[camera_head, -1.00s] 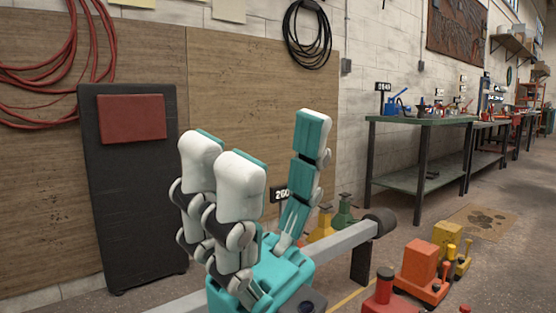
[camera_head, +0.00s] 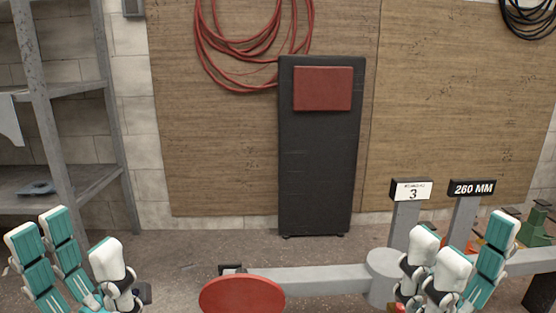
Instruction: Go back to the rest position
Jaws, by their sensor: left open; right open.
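My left gripper (camera_head: 80,258) is at the lower left of the head view, with its teal and white fingers spread and nothing between them. My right gripper (camera_head: 460,262) is at the lower right, also open and empty, its fingers pointing up. It overlaps the right part of the grey beam in the picture. Both wrists are cut off or hidden at the lower edge of the view.
A grey beam (camera_head: 325,280) runs across the bottom, with a red disc (camera_head: 242,296) in front of its left end. A black padded board (camera_head: 318,150) leans at the wall. A grey shelf (camera_head: 70,190) stands left.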

